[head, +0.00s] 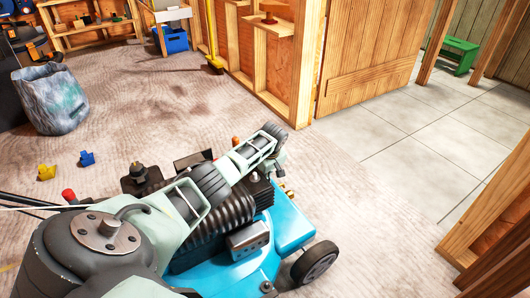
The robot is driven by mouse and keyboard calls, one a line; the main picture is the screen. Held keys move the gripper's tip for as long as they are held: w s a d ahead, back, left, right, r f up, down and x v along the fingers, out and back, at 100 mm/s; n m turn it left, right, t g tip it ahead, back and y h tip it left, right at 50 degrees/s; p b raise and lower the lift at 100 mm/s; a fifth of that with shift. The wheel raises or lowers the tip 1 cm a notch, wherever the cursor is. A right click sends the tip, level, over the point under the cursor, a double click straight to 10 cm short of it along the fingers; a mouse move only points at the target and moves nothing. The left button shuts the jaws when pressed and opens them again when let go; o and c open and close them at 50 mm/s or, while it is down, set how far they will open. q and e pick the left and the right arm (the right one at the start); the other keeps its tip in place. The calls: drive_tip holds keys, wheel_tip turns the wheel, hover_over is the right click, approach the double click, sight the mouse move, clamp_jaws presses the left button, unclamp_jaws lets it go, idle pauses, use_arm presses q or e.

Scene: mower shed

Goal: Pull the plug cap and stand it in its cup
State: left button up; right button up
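A mower with a bright blue deck (225,270) and a black finned engine (205,235) stands at the bottom centre. My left arm comes in from the lower left and reaches across the engine. Its far end, with what seems to be my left gripper (277,160), is over the engine's right end; its fingers cannot be made out. Small brass-coloured fittings (287,190) show just below it. I cannot make out the plug cap or its cup; the arm hides part of the engine. My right gripper is not in view.
A grey bucket-like bin (50,98), a yellow piece (46,172) and a blue piece (87,158) are on the floor at left. A wooden stud wall (300,70) stands behind. A green stool (459,56) is far right. Tiled floor (405,130) at right is clear.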

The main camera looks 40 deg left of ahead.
use_arm(q)
drive_tip(key=o, duration=0.5)
drive_tip(key=shift+s+f, duration=0.3)
drive_tip(key=shift+f, duration=0.55)
drive_tip(key=shift+c, duration=0.2)
drive_tip(key=shift+r, duration=0.1)
drive_tip(key=v, duration=1.2)
drive_tip(key=shift+w+r, duration=0.25)
drive_tip(key=shift+w, duration=0.1)
